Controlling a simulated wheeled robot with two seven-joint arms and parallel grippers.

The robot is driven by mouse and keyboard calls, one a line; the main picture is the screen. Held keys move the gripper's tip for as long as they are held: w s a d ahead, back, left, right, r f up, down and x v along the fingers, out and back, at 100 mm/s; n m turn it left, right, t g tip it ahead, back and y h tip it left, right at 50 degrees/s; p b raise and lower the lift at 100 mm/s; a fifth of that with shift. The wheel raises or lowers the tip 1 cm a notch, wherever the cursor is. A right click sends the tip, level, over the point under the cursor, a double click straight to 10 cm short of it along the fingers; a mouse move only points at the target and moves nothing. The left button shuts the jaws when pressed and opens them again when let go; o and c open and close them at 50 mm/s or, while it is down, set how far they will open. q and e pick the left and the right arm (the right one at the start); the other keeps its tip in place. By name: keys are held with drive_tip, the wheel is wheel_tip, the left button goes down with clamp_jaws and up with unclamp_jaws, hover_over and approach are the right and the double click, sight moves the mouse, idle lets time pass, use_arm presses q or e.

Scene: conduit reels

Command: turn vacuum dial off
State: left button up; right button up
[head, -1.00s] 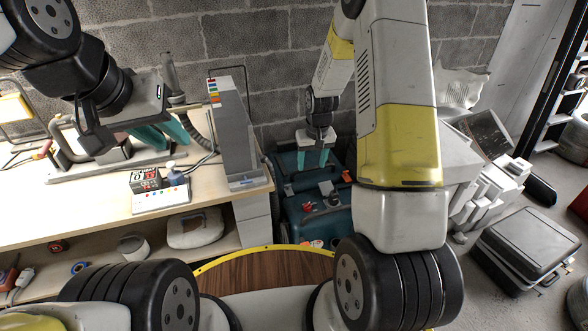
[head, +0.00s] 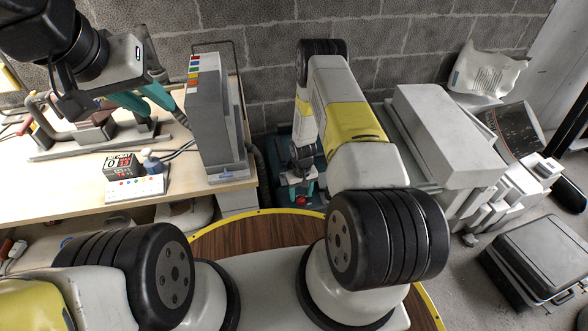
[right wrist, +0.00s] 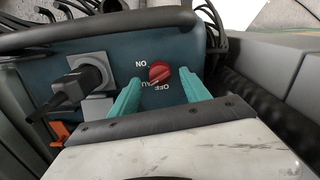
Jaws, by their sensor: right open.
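The red vacuum dial (right wrist: 160,72) sits on the teal panel of the vacuum (right wrist: 205,53), with ON, OFF and a partly covered third label around it, upside down in the right wrist view. My right gripper (right wrist: 158,78) is open, one teal finger on each side of the dial; contact cannot be told. In the head view the vacuum (head: 312,149) stands on the floor beyond the bench, mostly hidden by my right arm. My right gripper (head: 300,191) is over it, and the dial is hidden there. My left gripper (head: 160,108) is above the bench, with its fingers apart.
A black plug (right wrist: 75,85) sits in a socket beside the dial, and black hoses loop behind. The workbench (head: 70,190) at left holds a grey tower (head: 207,130) and a small timer box (head: 120,165). A grey case (head: 535,255) lies on the floor at right.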

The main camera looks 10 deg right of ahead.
drive_tip(key=shift+f, duration=1.1)
drive_tip(key=shift+c, duration=0.4)
clamp_jaws()
drive_tip(key=shift+n, duration=0.4)
drive_tip(key=n, duration=0.5)
drive_tip(key=shift+n, duration=0.3)
drive_tip(key=n, duration=0.5)
drive_tip(key=shift+n, duration=0.3)
